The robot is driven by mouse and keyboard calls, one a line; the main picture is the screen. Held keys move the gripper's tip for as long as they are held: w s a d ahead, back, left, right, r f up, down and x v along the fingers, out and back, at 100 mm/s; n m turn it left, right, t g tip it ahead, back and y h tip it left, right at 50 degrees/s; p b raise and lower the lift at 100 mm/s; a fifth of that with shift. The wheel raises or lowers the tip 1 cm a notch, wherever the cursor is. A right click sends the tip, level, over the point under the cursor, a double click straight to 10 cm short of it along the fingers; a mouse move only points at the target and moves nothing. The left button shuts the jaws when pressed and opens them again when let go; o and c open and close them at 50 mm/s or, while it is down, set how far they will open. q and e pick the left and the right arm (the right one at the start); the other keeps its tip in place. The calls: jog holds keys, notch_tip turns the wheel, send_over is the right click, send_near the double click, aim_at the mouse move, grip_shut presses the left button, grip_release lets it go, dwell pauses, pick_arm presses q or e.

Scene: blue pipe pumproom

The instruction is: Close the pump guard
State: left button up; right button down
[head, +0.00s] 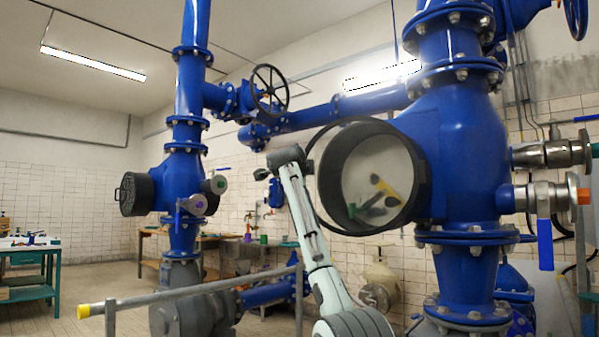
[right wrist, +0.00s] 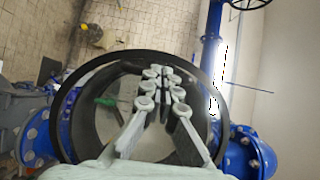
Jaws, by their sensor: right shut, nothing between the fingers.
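The pump guard shows as a round black open housing (head: 372,178) on the side of the large blue pump at right in the head view. A thin black ring surrounds its mouth. Its inside looks pale, with a yellow and dark part (head: 380,197) in it. I cannot make out a separate lid. In the right wrist view, the black ring (right wrist: 222,95) surrounds my right gripper (right wrist: 164,78) in the picture. Its fingers are shut and empty, pointing towards the housing; contact cannot be told. In the head view my arm stands left of the guard, its fingers not visible. My left gripper is not in view.
A second blue pump at left carries a shut black round cover (head: 136,194). A grey rail (head: 190,295) with a yellow end crosses low in front. Valves with a blue handle (head: 545,244) stick out right of the guard. Tables stand at the back and left.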

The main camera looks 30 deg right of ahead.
jog(key=shift+s+d+x, duration=0.1)
jog(key=shift+d+x, duration=0.05)
jog(key=shift+x, duration=0.8)
jog(key=shift+s+d+x, duration=0.1)
jog(key=shift+d+x, duration=0.05)
jog(key=shift+x, duration=0.85)
jog(key=shift+s+d+x, duration=0.1)
jog(key=shift+d+x, duration=0.05)
jog(key=shift+x, duration=0.8)
